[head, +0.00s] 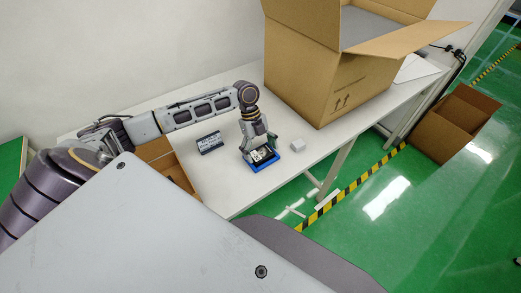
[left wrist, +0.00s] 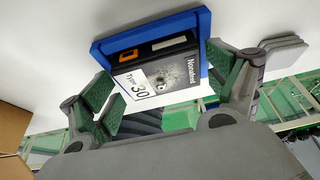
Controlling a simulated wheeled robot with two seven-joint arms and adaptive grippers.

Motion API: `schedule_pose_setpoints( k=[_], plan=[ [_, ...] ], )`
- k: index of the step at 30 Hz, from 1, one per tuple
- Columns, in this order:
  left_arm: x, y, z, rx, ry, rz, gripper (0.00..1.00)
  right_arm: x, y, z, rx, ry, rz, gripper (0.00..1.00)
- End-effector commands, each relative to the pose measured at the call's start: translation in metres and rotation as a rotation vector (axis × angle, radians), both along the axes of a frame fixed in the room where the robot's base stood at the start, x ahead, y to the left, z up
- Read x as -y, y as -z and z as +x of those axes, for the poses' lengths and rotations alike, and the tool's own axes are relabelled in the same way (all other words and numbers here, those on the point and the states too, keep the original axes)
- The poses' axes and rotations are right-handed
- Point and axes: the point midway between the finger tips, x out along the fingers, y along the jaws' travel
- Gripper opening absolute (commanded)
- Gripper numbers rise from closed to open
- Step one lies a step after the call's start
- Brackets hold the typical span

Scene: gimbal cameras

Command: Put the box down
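A small black and white box (left wrist: 158,72) labelled "Type 30" is in a blue tray (left wrist: 145,31) with raised edges. In the head view the box (head: 262,154) and the blue tray (head: 264,166) are on the white table, near its front edge. My left gripper (head: 260,147) points down over them. In the left wrist view its green-padded fingers (left wrist: 162,85) are spread on either side of the box. A strip of blue shows between the box and the right-hand finger. Contact at the left-hand finger is unclear. My right gripper is not in view.
A dark, lettered block (head: 210,143) stands left of the tray. A small grey block (head: 298,145) lies to its right. A big open carton (head: 320,85) fills the table's right part. Another open carton (head: 452,125) is on the green floor. A cardboard box (head: 160,150) is at the left.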

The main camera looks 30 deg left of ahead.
Motion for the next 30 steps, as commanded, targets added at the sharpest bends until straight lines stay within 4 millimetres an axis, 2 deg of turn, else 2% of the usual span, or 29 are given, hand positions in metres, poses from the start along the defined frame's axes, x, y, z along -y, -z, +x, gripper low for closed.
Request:
schedule_pose_setpoints(
  k=[17, 23, 30],
  plan=[
    [-0.002, -0.006, 0.001, 0.000, 0.000, 0.001, 0.97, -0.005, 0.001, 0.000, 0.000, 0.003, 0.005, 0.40],
    [-0.008, -0.023, 0.004, 0.003, 0.000, 0.001, 0.97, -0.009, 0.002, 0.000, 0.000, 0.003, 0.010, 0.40],
    [-0.020, -0.056, 0.009, 0.003, 0.000, 0.000, 0.97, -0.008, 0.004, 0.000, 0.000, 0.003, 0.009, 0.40]
  ],
)
